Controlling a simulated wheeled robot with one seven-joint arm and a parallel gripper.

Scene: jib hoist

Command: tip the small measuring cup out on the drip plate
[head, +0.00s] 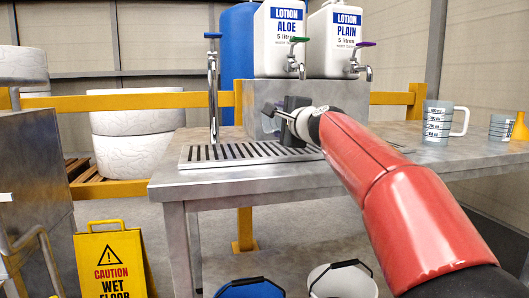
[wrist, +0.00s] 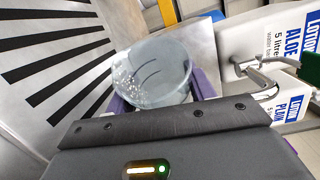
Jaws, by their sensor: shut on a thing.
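My gripper (head: 277,112) is over the right part of the drip plate (head: 190,160), in front of the grey block. In the wrist view its purple fingers (wrist: 163,92) are shut on a translucent grey cup (wrist: 155,72), which I take as the small measuring cup. The cup's rim and inside show, with pale specks on its left side. Its contents and exact tilt I cannot tell. The plate's dark slots (wrist: 55,60) lie to the left of the cup there.
A tall tap (head: 212,90) stands at the plate's left. The aloe bottle (head: 287,40) and plain bottle (head: 336,42) stand on the grey block with taps facing forward. A large measuring jug (head: 437,122), a smaller marked cup (head: 500,128) and an orange funnel-like thing (head: 520,128) stand at right.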

